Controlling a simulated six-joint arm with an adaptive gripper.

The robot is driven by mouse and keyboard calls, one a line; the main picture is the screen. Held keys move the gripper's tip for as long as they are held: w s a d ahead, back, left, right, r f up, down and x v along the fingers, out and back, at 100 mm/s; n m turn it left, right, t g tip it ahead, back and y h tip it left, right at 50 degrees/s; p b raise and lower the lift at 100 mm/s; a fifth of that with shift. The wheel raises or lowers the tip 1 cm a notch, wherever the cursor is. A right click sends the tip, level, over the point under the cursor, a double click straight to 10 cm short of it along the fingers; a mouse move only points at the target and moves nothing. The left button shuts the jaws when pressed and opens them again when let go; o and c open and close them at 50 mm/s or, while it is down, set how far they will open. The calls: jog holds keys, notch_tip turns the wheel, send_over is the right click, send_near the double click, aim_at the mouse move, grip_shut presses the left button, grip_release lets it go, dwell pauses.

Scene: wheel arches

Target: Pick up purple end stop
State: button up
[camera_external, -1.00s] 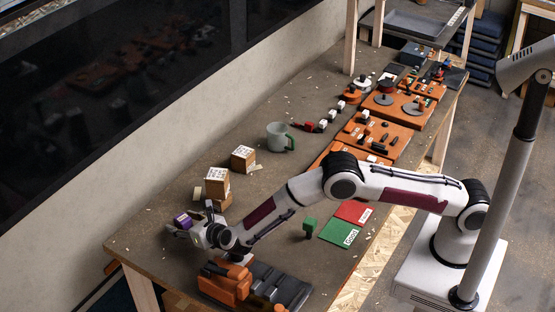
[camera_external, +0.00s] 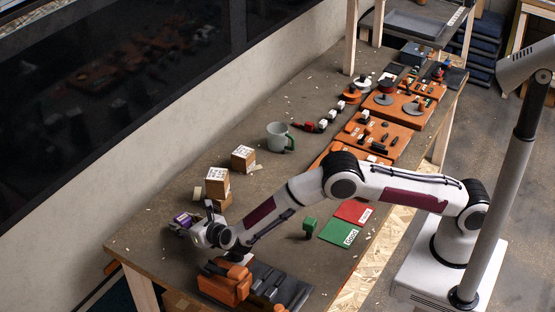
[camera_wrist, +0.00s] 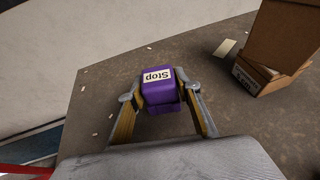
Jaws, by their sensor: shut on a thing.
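The purple end stop (camera_wrist: 160,93) is a small purple block with a white label reading "Stop". In the wrist view it sits between the two fingers of my gripper (camera_wrist: 168,101), with the label facing the camera upside down. In the external view the purple end stop (camera_external: 184,219) is at the near left end of the table, at the tip of my gripper (camera_external: 189,225). My gripper is shut on it. The underside of the block is hidden, so I cannot tell whether it touches the table.
Cardboard boxes (camera_external: 217,183) stand close behind my gripper. Orange and dark parts (camera_external: 228,285) lie at the table's front edge. A green piece (camera_external: 309,226), a grey mug (camera_external: 278,136) and orange trays (camera_external: 372,134) are farther right. The table's left edge is close by.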

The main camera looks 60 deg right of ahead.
aim_at(182, 218)
jog(key=shift+r, duration=4.95)
